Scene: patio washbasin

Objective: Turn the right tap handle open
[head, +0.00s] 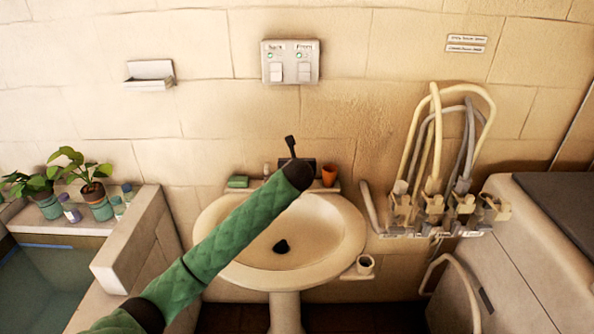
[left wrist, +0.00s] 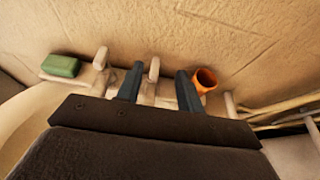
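The white washbasin (head: 344,238) stands against the wall. My left arm, in a green quilted sleeve, reaches across it, and my left gripper (head: 290,143) is at its back edge, hiding much of the tap there. In the left wrist view two pale upright tap handles show: a left one (left wrist: 100,58) and a right one (left wrist: 153,69). My left gripper (left wrist: 160,70) is open, with its dark fingers apart and the right handle showing between them, nearer the left finger. Whether it touches is not clear. My right gripper is in neither view.
A green soap bar (left wrist: 60,66) lies left of the handles. An orange cup (left wrist: 206,79) stands close beside the right finger; it also shows in the head view (head: 329,175). A rack with hoses (head: 432,205) is at right. Potted plants (head: 93,190) stand on the left ledge.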

